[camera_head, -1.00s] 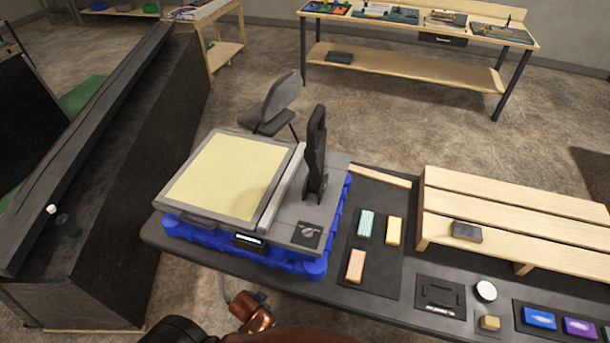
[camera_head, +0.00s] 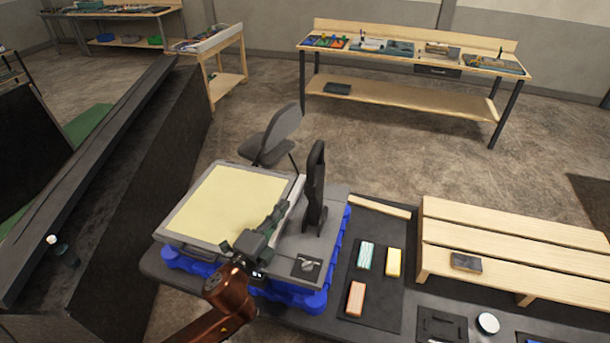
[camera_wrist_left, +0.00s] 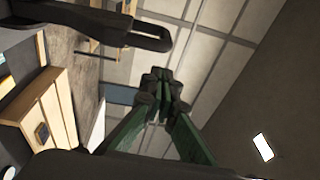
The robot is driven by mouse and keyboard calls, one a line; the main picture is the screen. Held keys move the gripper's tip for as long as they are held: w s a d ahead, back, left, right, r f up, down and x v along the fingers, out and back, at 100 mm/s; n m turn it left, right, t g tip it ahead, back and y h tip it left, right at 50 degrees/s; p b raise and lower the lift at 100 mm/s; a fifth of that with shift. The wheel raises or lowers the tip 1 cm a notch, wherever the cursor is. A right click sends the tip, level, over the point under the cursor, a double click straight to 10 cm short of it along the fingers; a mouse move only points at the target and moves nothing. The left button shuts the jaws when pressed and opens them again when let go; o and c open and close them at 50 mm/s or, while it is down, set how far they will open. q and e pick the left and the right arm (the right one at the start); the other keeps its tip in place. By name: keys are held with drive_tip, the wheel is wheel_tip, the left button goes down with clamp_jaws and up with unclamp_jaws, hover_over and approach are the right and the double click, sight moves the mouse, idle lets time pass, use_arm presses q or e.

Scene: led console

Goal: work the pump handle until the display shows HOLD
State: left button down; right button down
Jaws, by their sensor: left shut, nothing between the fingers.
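The black pump handle (camera_head: 314,190) stands nearly upright on the grey top of the console (camera_head: 328,250), right of its pale yellow panel (camera_head: 222,205). My left gripper (camera_head: 282,211) is shut and empty, just left of the handle and apart from it, over the panel's right edge. In the left wrist view the shut green fingers (camera_wrist_left: 160,88) meet at their tips. A dark bar with a looped end, which looks like the handle (camera_wrist_left: 100,28), shows above them. The display on the console's front is hidden behind my left gripper, so its text cannot be read. My right gripper is out of view.
A small knob (camera_head: 307,265) sits at the console's front right corner. Right of it, coloured blocks (camera_head: 393,262) lie on a dark mat, and a slatted wooden rack (camera_head: 520,240) stands beyond. A chair (camera_head: 275,138) is behind the console. A dark bulky unit (camera_head: 150,160) stands left.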

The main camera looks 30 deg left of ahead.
use_arm(q)
drive_tip(key=shift+w, duration=0.1)
drive_tip(key=p, duration=0.2)
approach(310, 169)
drive_tip(key=w, duration=0.6)
drive_tip(key=shift+a+r, duration=0.3)
drive_tip(key=shift+w, duration=0.4)
